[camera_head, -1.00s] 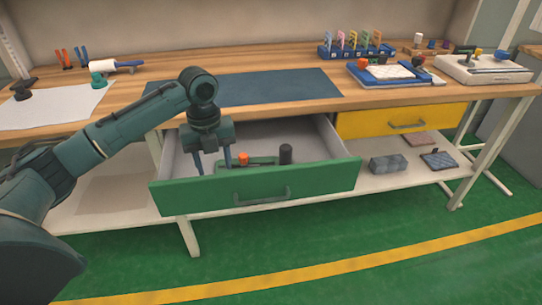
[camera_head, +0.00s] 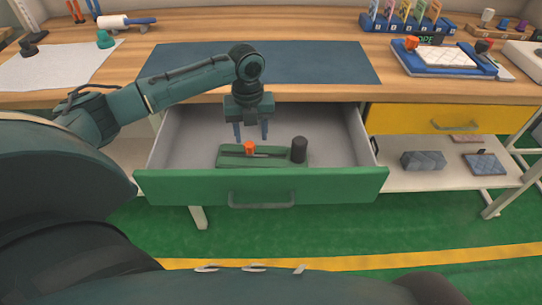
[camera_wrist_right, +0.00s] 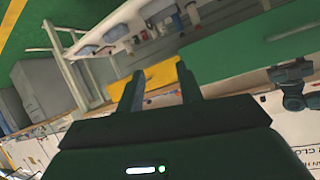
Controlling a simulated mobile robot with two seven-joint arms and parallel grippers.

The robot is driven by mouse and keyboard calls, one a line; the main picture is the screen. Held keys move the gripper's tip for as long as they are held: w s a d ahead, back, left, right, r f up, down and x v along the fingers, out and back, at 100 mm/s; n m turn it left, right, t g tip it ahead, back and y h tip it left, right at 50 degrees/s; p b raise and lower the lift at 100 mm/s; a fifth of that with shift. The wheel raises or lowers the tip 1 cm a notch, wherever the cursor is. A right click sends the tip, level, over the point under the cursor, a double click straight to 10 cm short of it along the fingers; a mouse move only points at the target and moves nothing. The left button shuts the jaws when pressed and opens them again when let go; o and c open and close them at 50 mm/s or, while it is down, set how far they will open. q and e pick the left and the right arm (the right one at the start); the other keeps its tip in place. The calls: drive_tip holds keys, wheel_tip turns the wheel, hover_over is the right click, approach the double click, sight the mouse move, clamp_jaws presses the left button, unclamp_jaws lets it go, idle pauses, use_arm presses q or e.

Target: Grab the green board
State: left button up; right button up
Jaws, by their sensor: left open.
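The green board (camera_head: 232,159) lies flat inside the open drawer. An orange piece (camera_head: 250,148) and a dark cylinder (camera_head: 299,149) stand on it or against it. My left gripper (camera_head: 251,131) points down into the drawer just above the board's left half, behind the orange piece. Its two fingers are apart with nothing visible between them. My right gripper (camera_wrist_right: 160,92) shows in the right wrist view with its two fingers spread and empty. It is away from the board, which I cannot make out in that view.
The drawer has a green front (camera_head: 330,188) with a handle, and grey walls around the board. The wooden worktop (camera_head: 330,97) with a dark mat (camera_head: 300,62) lies above and behind. A closed yellow drawer (camera_head: 400,118) is to the right, above a shelf with several small blocks.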

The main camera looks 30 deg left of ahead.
sight(249, 145)
use_arm(q)
drive_tip(key=shift+a+f+b, duration=0.2)
drive_tip(key=shift+a+f, duration=0.05)
drive_tip(key=shift+f, duration=1.3)
drive_tip(key=shift+a+f+b, duration=0.15)
drive_tip(key=shift+a+f, duration=0.05)
drive_tip(key=shift+f, duration=1.3)
drive_tip(key=shift+r, duration=0.1)
clamp_jaws()
